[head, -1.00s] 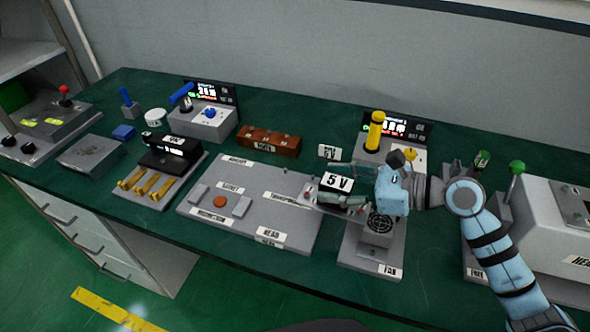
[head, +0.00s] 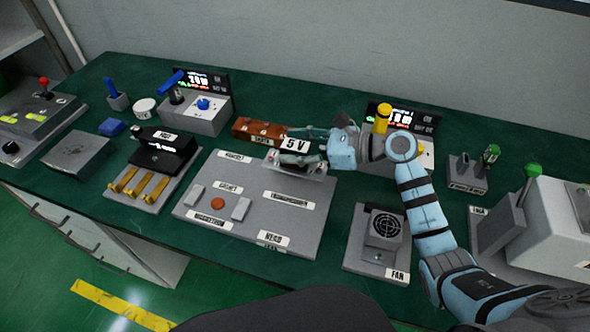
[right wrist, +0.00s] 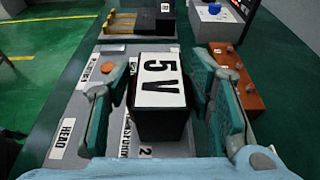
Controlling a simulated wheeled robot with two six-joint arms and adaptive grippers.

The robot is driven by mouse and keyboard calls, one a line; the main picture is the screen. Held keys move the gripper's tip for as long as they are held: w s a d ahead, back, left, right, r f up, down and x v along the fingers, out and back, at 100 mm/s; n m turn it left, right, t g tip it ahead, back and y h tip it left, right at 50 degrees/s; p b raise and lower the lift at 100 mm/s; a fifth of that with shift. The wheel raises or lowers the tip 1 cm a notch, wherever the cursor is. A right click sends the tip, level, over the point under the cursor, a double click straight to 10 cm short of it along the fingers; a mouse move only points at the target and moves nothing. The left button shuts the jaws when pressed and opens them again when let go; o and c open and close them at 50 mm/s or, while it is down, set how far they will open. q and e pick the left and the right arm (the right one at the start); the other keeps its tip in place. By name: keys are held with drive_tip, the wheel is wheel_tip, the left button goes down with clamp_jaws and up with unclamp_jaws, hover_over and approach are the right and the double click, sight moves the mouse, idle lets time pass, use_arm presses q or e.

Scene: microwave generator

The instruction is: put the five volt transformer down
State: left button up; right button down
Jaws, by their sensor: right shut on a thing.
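The five volt transformer (head: 295,143) is a dark box with a white "5 V" label on top. It also shows in the right wrist view (right wrist: 160,85). My right gripper (head: 304,151) is shut on it, one finger on each side. It is over the far right part of the grey board (head: 215,218), near the slot label that reads as transformer (head: 290,198). Whether its underside touches the board is hidden. My left gripper is not in view.
A brown block (head: 257,130) is close behind and left of the transformer. The fan unit (head: 384,237) stands right of the board, and a black unit with brass prongs (head: 160,150) stands left. A meter box with a yellow handle (head: 382,120) is behind my right arm.

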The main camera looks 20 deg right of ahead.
wheel_tip(320, 180, down, 7)
drive_tip(key=shift+w+a+f+b, duration=0.1)
drive_tip(key=shift+b, duration=0.35)
drive_tip(key=c, duration=1.2)
unclamp_jaws()
drive_tip(key=shift+f, duration=0.15)
drive_tip(key=o, duration=0.4)
drive_tip(key=shift+o, duration=0.2)
drive_tip(key=shift+r, duration=0.2)
drive_tip(key=v, duration=1.2)
drive_tip(key=shift+b, duration=0.4)
